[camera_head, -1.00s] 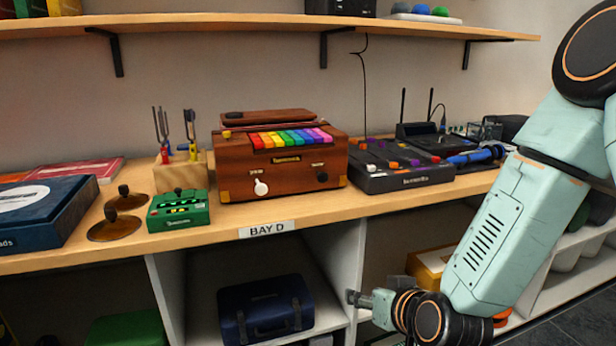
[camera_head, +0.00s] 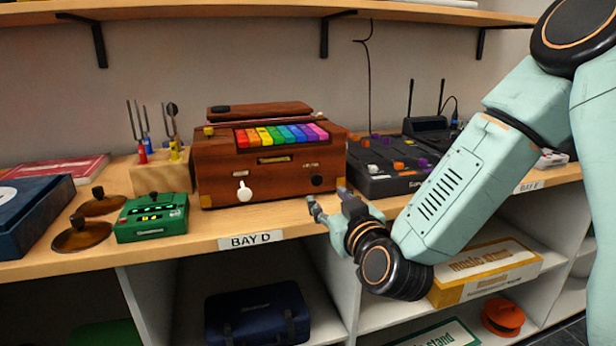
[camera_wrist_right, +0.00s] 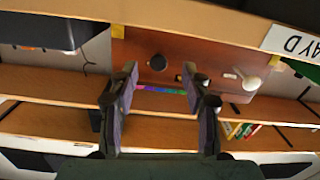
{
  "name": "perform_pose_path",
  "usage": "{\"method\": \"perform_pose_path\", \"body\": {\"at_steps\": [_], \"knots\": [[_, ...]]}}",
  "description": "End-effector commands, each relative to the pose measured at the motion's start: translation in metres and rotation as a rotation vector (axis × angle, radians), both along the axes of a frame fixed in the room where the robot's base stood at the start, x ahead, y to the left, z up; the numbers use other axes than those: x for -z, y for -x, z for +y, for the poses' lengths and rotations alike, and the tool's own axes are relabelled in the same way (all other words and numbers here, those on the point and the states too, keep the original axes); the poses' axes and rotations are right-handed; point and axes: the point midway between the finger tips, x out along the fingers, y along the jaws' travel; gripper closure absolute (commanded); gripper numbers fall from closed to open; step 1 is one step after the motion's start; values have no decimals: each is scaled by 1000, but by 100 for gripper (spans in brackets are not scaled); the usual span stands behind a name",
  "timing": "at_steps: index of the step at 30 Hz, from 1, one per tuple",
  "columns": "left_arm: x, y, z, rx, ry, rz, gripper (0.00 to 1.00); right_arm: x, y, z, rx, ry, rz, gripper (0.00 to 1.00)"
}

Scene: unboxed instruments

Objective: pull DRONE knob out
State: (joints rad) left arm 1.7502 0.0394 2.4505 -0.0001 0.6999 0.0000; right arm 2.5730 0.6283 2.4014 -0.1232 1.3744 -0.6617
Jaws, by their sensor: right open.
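A brown wooden instrument box (camera_head: 220,160) with rainbow keys stands on the shelf. Its front has a white knob (camera_head: 244,191) at left and a black knob (camera_head: 317,181) at right. The small labels above them are too blurred to read, so I cannot tell which is DRONE. My right gripper (camera_head: 328,203) is open and empty, in front of and just below the black knob, apart from it. In the right wrist view, upside down, the black knob (camera_wrist_right: 157,62) shows between the open fingers and the white knob (camera_wrist_right: 250,83) sits to the right. My left gripper is out of view.
A black mixer (camera_head: 385,182) stands close right of the box. A green device (camera_head: 150,218), brown cymbals (camera_head: 80,235) and a tuning fork block (camera_head: 160,178) are at left. The shelf edge with the BAY D label (camera_head: 250,240) runs below the gripper.

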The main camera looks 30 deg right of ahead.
Motion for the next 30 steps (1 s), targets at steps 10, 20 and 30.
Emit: {"method": "perform_pose_path", "body": {"at_steps": [10,20,30], "knots": [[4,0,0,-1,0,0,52,-10,-3,-10,33,121,-27,52],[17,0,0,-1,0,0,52,-9,-52,-22,32,118,-25,52],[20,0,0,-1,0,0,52,-10,-72,-27,28,114,-25,52]]}}
